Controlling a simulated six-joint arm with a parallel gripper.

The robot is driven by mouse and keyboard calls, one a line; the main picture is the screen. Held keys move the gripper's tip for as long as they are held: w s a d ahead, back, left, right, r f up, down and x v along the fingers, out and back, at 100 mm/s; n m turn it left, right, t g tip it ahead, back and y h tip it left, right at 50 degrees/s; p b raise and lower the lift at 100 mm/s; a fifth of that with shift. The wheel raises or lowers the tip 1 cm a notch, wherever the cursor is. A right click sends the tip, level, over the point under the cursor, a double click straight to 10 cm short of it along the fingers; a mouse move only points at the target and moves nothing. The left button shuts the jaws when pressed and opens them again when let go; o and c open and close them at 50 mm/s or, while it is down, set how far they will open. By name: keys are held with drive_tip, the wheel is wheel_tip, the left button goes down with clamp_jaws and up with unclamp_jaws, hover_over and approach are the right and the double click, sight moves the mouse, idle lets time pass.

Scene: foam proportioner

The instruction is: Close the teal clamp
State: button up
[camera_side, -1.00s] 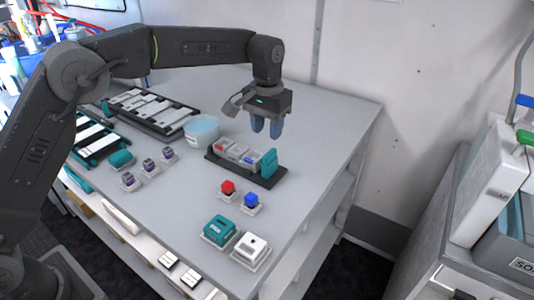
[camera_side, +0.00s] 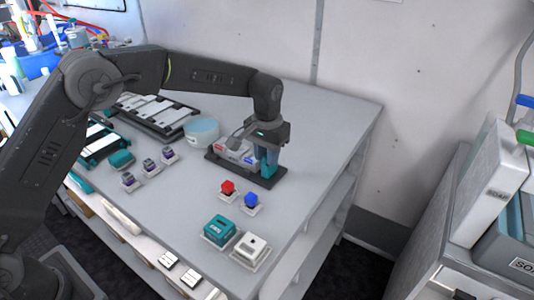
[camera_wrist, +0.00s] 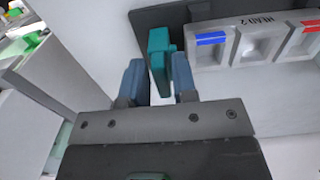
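The teal clamp (camera_wrist: 158,52) stands upright at the right end of a dark fixture base, next to a grey block with pockets. It also shows in the side view (camera_side: 269,168), partly hidden by my gripper. My gripper (camera_wrist: 158,75) is over the clamp with its blue fingers apart, one on each side of the teal piece. In the wrist view narrow gaps seem to show between the fingers and the clamp, so contact cannot be told. In the side view my gripper (camera_side: 267,160) is low at the clamp.
The grey pocketed block (camera_wrist: 250,42) bears blue and red marks. A round pale-blue-topped tub (camera_side: 202,131) stands behind left. Red (camera_side: 228,187) and blue (camera_side: 251,200) buttons, a teal box (camera_side: 220,230) and a white switch (camera_side: 252,246) stand in front. The table's right side is clear.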

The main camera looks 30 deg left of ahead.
clamp_jaws()
drive_tip(key=shift+a, duration=1.1)
drive_tip(key=shift+o, duration=1.5)
unclamp_jaws()
drive_tip(key=shift+d+r, duration=0.1)
wheel_tip(320, 180, up, 14)
